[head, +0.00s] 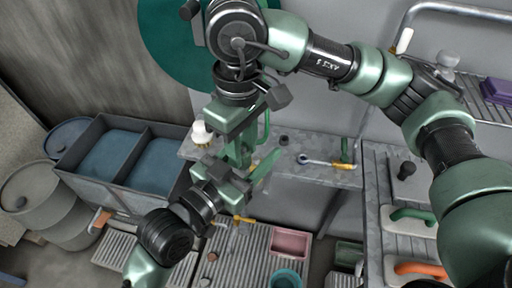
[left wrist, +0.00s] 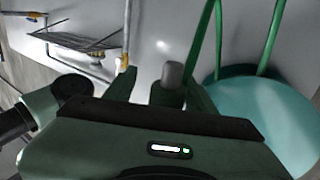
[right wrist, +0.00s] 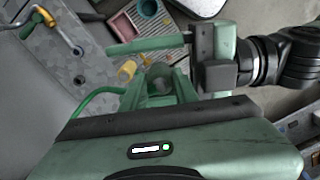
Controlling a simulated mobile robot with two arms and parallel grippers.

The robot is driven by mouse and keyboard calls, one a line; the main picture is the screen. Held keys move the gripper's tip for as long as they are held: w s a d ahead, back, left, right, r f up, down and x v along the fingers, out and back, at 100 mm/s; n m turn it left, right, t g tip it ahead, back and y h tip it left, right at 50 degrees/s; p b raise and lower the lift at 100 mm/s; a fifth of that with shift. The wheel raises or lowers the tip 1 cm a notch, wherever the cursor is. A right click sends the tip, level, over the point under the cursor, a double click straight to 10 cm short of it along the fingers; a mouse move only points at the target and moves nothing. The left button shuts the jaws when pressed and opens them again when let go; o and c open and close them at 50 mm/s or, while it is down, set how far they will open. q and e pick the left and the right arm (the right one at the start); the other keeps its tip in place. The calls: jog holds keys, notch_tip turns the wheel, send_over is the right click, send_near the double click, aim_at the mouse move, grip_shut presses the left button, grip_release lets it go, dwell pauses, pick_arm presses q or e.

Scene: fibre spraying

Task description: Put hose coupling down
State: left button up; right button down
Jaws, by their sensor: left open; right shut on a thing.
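My left gripper (head: 258,157) comes in from the lower left, open, its fingers crossing in front of my right gripper. In the left wrist view a grey cylinder (left wrist: 172,75), seemingly the hose coupling, shows between its spread fingers. My right gripper (head: 238,163) reaches down from above and is shut on the coupling. In the right wrist view the grey round coupling (right wrist: 160,80) shows between its fingers, partly hidden. A green hose (head: 265,125) loops beside it; it also shows in the right wrist view (right wrist: 92,100). The two grippers are very close; whether they touch is unclear.
A grey worktable (head: 325,175) behind the grippers carries a wrench (head: 325,162). A pink tray (head: 290,242) and a teal bucket (head: 286,279) stand below. Blue-filled bins (head: 75,185) and a grey drum (head: 42,205) are at left. A tool bench (head: 400,265) is at right.

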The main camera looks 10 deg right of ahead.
pick_arm(q)
grip_shut()
pick_arm(e)
jog(key=c, duration=1)
grip_release()
jog(key=shift+w, duration=0.1)
pick_arm(q)
jog(key=shift+s+d, duration=0.1)
jog(key=shift+s, duration=0.05)
jog(key=shift+r, duration=0.1)
pick_arm(e)
jog(key=shift+w+r, duration=0.1)
jog(key=shift+r, duration=0.1)
